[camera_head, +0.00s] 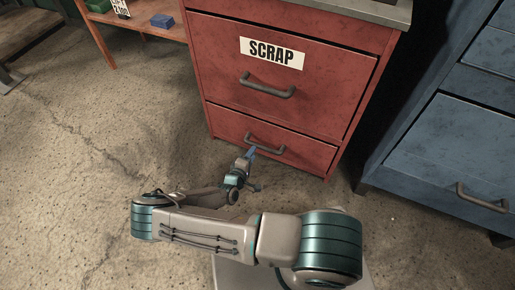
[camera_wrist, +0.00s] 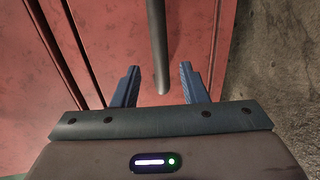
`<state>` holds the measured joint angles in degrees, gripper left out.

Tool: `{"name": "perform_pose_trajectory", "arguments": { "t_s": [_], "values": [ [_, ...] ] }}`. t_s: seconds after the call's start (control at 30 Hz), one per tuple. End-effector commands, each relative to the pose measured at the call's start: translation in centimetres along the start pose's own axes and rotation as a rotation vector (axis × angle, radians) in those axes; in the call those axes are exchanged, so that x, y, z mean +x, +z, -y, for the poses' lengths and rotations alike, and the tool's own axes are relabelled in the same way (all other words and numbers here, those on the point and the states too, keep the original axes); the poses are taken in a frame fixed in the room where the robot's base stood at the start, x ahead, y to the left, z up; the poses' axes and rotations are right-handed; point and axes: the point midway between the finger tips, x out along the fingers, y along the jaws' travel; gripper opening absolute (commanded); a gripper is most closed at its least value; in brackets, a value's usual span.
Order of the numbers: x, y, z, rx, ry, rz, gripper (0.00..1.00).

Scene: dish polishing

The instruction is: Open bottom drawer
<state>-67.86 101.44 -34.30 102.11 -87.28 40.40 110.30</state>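The bottom drawer (camera_head: 308,154) is the low red front of the red cabinet and looks closed. Its dark curved handle (camera_head: 268,147) shows in the head view. In the head view my gripper (camera_head: 250,154) is low at the left end of this handle. In the wrist view my gripper (camera_wrist: 159,70) is open, with a blue finger on each side of the grey handle bar (camera_wrist: 157,40). Gaps show between the bar and both fingers. The red front (camera_wrist: 110,45) lies behind them. Whether the fingers reach fully around the bar is hard to tell.
A larger drawer labelled SCRAP (camera_head: 272,53) with its own handle (camera_head: 267,88) is above. A blue cabinet (camera_head: 452,150) stands to the right, a red shelf (camera_head: 140,29) at the back left. The concrete floor (camera_head: 80,150) is clear at left.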

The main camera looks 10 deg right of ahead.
Motion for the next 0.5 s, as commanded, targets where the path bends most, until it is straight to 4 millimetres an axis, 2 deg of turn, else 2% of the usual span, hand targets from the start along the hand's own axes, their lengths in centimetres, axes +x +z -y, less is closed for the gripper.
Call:
{"name": "perform_pose_trajectory", "arguments": {
  "t_s": [0.03,0.2,0.33,0.5],
  "values": [
    [1.3,0.1,0.4,-0.001,0.002,0.002,0.40],
    [4.4,0.1,0.4,-0.001,0.001,0.002,0.40],
    [5.9,0.0,0.2,0.000,0.000,0.001,0.40],
    [6.7,0.0,0.1,0.000,0.000,0.001,0.40]
  ]
}}
